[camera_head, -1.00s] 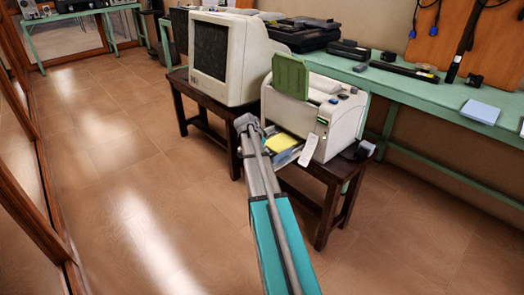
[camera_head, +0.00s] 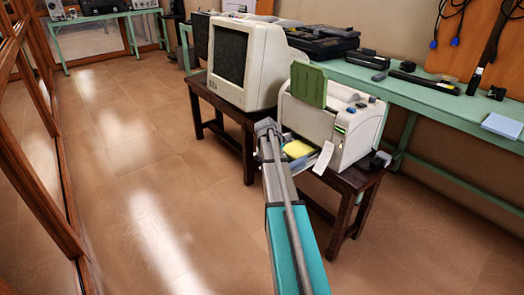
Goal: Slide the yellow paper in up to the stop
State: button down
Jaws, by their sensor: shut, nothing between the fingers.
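The yellow paper (camera_head: 297,149) lies flat in the low front tray (camera_head: 299,163) of a cream printer (camera_head: 312,121). Its far edge is close to the printer's front opening; whether it touches a stop cannot be made out. A green panel (camera_head: 308,84) stands upright on top of the printer. My gripper (camera_head: 266,128) is at the far grey end of my arm, just left of the tray and the paper. It is shut and empty, with a small gap to the paper in the picture. Its fingertips are too small to make out clearly.
A white tag (camera_head: 323,158) hangs at the tray's right. An old monitor (camera_head: 242,62) stands left of the printer on a dark wooden table (camera_head: 226,110). A long green bench (camera_head: 425,97) with devices runs behind. The floor at left is clear.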

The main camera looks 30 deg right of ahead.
jog(key=shift+s+a, duration=0.15)
jog(key=shift+a, duration=1.15)
jog(key=shift+s+a, duration=0.1)
jog(key=shift+a, duration=1.2)
jog(key=shift+p+v, duration=1)
jog(key=shift+v, duration=0.15)
jog(key=s+a+r+n+y+p, duration=0.1)
jog(key=s+a+r+n+p, duration=0.2)
jog(key=a+r+p, duration=0.5)
jog(key=s+a+r+n+y+p, duration=0.1)
jog(key=a+r+n+p, duration=0.3)
jog(key=a+r+p, duration=0.4)
jog(key=s+a+p, duration=0.1)
jog(key=a, duration=0.4)
jog(key=shift+s+p, duration=0.35)
jog(key=shift+p, duration=0.05)
jog(key=s+a+n+y, duration=0.4)
jog(key=s+a+n, duration=0.75)
jog(key=a, duration=0.65)
notch_tip(320, 180, up, 14)
jog(key=m+p, duration=0.1)
jog(key=p, duration=1.3)
jog(key=shift+s+d+p, duration=0.15)
jog(key=shift+s+p, duration=0.1)
jog(key=shift+p, duration=0.05)
